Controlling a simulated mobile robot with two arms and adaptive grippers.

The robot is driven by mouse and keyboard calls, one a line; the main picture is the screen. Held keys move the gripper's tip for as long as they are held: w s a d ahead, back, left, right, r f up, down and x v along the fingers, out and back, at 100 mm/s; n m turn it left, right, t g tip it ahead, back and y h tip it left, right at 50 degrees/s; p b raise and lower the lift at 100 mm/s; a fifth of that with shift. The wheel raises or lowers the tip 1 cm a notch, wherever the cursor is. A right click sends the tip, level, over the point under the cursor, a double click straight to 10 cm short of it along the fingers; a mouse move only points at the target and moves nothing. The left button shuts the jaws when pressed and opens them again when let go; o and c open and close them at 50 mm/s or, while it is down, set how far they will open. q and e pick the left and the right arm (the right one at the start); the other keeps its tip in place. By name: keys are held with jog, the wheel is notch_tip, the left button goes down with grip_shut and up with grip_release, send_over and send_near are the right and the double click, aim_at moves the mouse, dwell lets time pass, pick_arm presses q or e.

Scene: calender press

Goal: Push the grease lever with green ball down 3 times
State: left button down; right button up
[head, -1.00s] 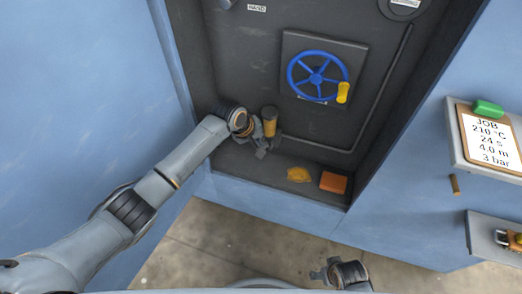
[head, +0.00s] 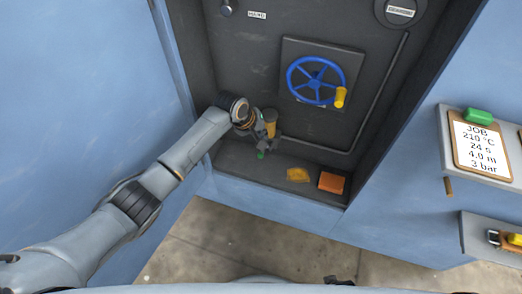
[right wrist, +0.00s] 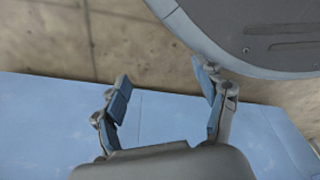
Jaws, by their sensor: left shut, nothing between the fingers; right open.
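The lever's rod is mostly hidden by the gripper. A brass-coloured cylinder (head: 270,122) stands right behind the gripper. My left gripper is shut with nothing held; it is at the ball, but I cannot tell whether they touch. My right gripper (right wrist: 165,112) is open and empty in the right wrist view, over the floor and a blue panel. Only a sliver of my right arm shows at the bottom of the head view.
A blue handwheel (head: 316,80) with a yellow knob is on the recess's back wall. A yellow cloth-like piece (head: 298,175) and an orange block (head: 332,182) lie on the recess's ledge. A job sheet (head: 483,146) and green object (head: 479,115) are at right.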

pick_arm(q)
jog(key=shift+w+d+r+p, duration=0.1)
jog(key=shift+w+r+p, duration=0.2)
jog(key=shift+r+p, duration=0.4)
pick_arm(e)
jog(key=s, duration=0.1)
jog(key=s+f, duration=0.2)
jog(key=s, duration=0.1)
jog(key=shift+d+f, duration=0.25)
jog(key=shift+d, duration=0.15)
pick_arm(q)
jog(key=shift+r, duration=0.1)
pick_arm(e)
jog(key=shift+w+a, duration=0.1)
jog(key=shift+w, duration=0.05)
dwell(0.6)
